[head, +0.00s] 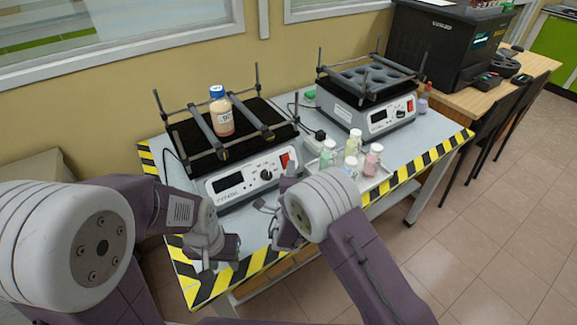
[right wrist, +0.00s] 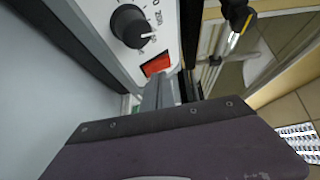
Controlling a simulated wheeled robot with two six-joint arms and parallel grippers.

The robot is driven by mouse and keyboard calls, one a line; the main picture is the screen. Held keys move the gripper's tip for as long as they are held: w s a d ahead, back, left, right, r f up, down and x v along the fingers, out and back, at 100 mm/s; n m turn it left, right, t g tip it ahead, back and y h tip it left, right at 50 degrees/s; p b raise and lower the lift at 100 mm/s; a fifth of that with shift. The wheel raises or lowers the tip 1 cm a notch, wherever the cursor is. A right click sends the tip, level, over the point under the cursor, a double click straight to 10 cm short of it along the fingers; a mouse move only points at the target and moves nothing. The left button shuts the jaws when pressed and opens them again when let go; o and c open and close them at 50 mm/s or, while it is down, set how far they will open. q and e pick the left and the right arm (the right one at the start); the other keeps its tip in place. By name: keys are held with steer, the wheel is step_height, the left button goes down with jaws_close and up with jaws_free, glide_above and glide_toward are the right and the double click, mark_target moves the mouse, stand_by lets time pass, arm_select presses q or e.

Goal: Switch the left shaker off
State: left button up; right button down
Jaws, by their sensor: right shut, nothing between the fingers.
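The left shaker (head: 228,186) stands on the table with a black top and a white front panel. The panel has a dark display, a black knob (right wrist: 130,26) and a red power switch (head: 285,160). The red switch also shows in the right wrist view (right wrist: 156,65). My right gripper (right wrist: 160,85) is shut and empty, its tips just below the switch; whether they touch it I cannot tell. My left gripper (head: 228,250) hangs by the table's front edge, below the shaker; its fingers are not clear.
A capped bottle (head: 221,115) stands on the left shaker between its bars. A second shaker (head: 378,118) is at the back right. A white tray (head: 376,181) with several small bottles lies right of my right gripper. Yellow-black tape (head: 430,165) marks the table edge.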

arm_select(q)
steer(key=shift+r, duration=0.1)
arm_select(e)
steer(key=shift+r, duration=0.1)
arm_select(q)
steer(key=shift+r+p, duration=0.4)
steer(key=shift+p, duration=0.1)
arm_select(e)
steer(key=shift+s+d+r, duration=0.35)
steer(key=shift+s, duration=0.15)
